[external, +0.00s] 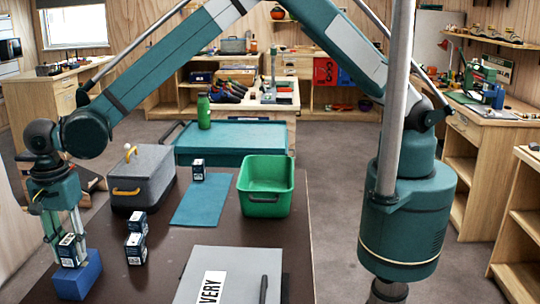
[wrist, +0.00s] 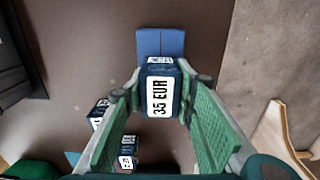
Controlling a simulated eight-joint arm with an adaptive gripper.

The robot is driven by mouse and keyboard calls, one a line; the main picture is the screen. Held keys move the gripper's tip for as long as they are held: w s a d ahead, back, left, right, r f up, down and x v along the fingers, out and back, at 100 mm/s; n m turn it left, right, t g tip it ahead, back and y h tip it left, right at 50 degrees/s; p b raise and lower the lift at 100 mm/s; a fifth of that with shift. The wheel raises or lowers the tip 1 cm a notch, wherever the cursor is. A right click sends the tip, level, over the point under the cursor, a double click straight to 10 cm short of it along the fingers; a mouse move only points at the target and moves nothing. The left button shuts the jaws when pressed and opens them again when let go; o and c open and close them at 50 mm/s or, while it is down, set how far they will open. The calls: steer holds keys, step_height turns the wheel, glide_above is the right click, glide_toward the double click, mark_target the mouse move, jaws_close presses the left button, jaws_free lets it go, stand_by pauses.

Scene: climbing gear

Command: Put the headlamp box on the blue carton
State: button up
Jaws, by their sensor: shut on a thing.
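My gripper (external: 66,240) is at the left end of the table, pointing down and shut on a small dark navy box with a white label, the headlamp box (external: 68,251). In the wrist view the headlamp box (wrist: 160,94) sits between the green finger pads, with "35 EUR" on its label. The blue carton (external: 77,278) is at the table's near left edge, directly under the box in the external view. In the wrist view the blue carton (wrist: 160,42) shows just beyond the box. I cannot tell whether the box touches its top.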

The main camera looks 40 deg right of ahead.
mark_target(68, 238)
steer(key=shift+f, duration=0.1)
steer(key=o, duration=0.5)
steer(key=shift+f, duration=0.1)
steer(key=o, duration=0.4)
steer(key=shift+r, duration=0.2)
step_height(68, 238, up, 12)
steer(key=shift+r, duration=0.1)
stand_by(0.5)
stand_by(0.5)
